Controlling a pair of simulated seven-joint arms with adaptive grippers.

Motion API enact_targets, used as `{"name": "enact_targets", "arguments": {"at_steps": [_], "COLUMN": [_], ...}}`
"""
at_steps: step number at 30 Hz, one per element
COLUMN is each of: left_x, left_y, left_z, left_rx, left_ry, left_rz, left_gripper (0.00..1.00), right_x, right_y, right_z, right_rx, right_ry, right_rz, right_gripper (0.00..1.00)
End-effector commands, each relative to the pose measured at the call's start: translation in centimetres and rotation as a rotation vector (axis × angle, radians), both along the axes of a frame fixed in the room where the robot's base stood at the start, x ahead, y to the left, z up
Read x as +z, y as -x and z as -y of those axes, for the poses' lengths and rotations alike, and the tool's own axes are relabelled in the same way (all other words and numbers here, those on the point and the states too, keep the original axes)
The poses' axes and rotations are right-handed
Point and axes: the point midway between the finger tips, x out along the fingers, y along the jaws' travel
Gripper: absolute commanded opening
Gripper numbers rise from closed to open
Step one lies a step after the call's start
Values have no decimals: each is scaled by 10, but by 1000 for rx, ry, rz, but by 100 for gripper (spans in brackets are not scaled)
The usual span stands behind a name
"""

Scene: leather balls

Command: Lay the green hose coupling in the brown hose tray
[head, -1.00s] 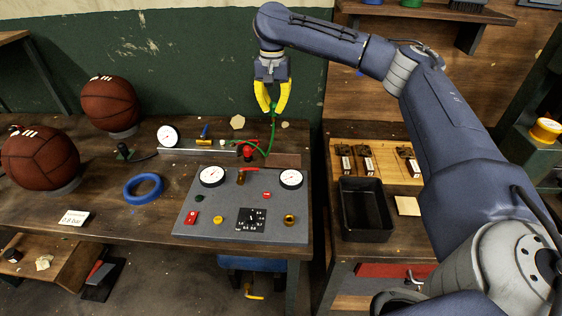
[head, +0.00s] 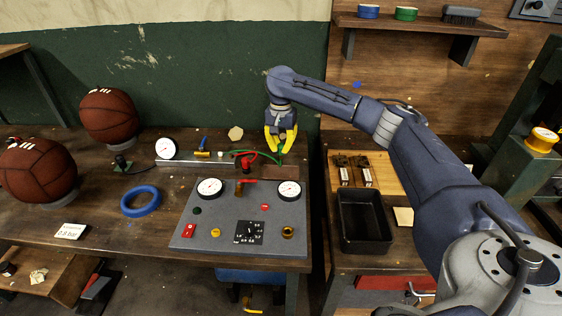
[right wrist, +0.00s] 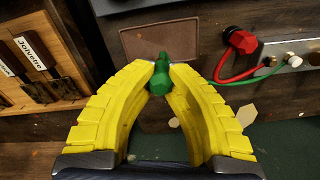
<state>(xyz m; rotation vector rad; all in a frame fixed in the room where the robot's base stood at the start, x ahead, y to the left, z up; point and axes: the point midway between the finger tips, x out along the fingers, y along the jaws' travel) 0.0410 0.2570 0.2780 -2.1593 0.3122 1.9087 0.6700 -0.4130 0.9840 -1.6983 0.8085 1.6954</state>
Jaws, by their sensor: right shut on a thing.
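The green hose coupling (right wrist: 160,82) is held between the yellow fingertips of my right gripper (right wrist: 163,68). In the head view, that gripper (head: 281,148) points down at the back of the bench, and its fingers hide most of the coupling. The brown hose tray (head: 280,173) is a shallow flat rectangle just below the fingertips. It also shows beyond the fingertips in the right wrist view (right wrist: 140,42). I cannot tell whether the coupling touches it. A green hose (head: 258,153) runs from the coupling to the left. My left gripper is not in view.
A metal manifold with a red fitting (head: 246,164) stands left of the tray. The grey gauge panel (head: 210,240) lies in front. A black bin (head: 364,240) and a tool board (head: 340,150) are to the right. Balls (head: 108,115) and a blue ring (head: 141,199) lie left.

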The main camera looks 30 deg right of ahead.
Motion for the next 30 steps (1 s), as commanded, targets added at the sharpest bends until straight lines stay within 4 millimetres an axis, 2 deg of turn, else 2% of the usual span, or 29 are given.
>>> {"name": "enact_targets", "arguments": {"at_steps": [3, 14, 22, 30], "left_x": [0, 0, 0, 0], "left_y": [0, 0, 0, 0], "left_z": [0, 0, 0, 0], "left_rx": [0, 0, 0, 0], "left_ry": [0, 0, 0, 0], "left_rz": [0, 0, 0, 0], "left_gripper": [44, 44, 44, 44], "right_x": [-16, -33, -62, -64], "right_y": [0, 0, 0, 0], "right_z": [-1, -1, 0, 0], "right_rx": [-1, 0, -1, 0], "right_ry": [-1, -1, -1, 0], "right_rz": [-1, 0, -1, 1], "right_gripper": [0, 0, 0, 0]}}
